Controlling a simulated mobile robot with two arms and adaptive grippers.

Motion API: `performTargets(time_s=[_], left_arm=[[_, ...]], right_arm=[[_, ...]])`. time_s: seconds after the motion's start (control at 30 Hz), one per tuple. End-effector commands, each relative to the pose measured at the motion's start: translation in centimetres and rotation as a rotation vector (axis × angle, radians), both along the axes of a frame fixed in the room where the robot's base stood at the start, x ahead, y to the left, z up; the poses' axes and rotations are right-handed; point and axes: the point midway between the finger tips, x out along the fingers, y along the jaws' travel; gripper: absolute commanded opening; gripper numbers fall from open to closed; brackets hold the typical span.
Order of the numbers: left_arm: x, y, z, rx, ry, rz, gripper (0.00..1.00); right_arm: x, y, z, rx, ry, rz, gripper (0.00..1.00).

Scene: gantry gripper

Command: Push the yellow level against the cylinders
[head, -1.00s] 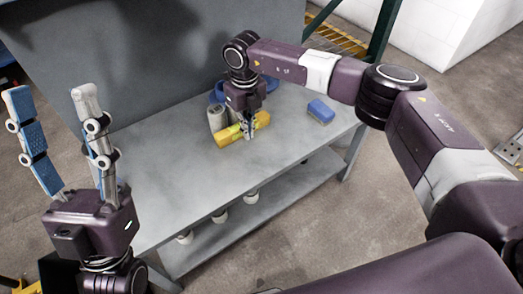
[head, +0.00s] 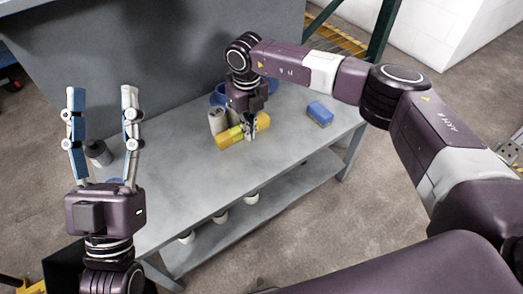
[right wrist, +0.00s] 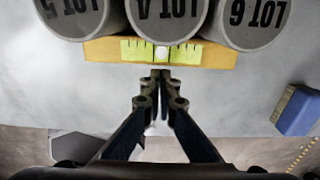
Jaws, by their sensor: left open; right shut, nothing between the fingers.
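The yellow level (head: 229,140) lies on the grey table, and my right gripper (head: 250,136) is in front of it in the head view. In the right wrist view the level (right wrist: 104,51) lies along the row of grey cylinders (right wrist: 165,20), whose tops hide its far edge; whether it touches them all I cannot tell. My right gripper (right wrist: 160,74) is shut and empty, its tips close to the level's middle. One cylinder (head: 217,121) shows beside the level in the head view. My left gripper (head: 102,92) is open, empty and upright, at the left.
White round items (head: 220,216) sit on the lower shelf. The table's front is clear.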

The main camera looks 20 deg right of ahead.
Motion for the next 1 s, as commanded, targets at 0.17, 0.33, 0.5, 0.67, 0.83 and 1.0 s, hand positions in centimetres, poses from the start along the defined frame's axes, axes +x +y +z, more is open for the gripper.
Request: performTargets(time_s=[0.17, 0.33, 0.5, 0.67, 0.83, 1.0], left_arm=[[1.2, -0.1, -1.2, 0.024, 0.080, 0.004, 0.49], [2.2, -0.3, -2.6, 0.045, 0.155, 0.008, 0.49], [2.8, -0.3, -3.6, 0.059, 0.203, 0.010, 0.49], [3.1, -0.3, -4.1, 0.068, 0.232, 0.013, 0.49], [4.1, -0.3, -6.2, 0.097, 0.338, 0.019, 0.49], [4.9, -0.2, -8.7, 0.128, 0.454, 0.026, 0.49]], right_arm=[[-0.2, -0.1, 0.4, 0.000, 0.000, 0.000, 0.00], [-0.3, -0.1, 0.6, 0.000, 0.000, -0.001, 0.00], [-0.4, -0.1, 0.7, 0.000, 0.000, 0.000, 0.00], [-0.4, -0.1, 0.9, 0.000, 0.000, 0.000, 0.00], [-0.4, -0.1, 1.6, 0.000, 0.000, 0.000, 0.00], [-0.4, -0.1, 2.3, 0.000, 0.000, 0.000, 0.00]])
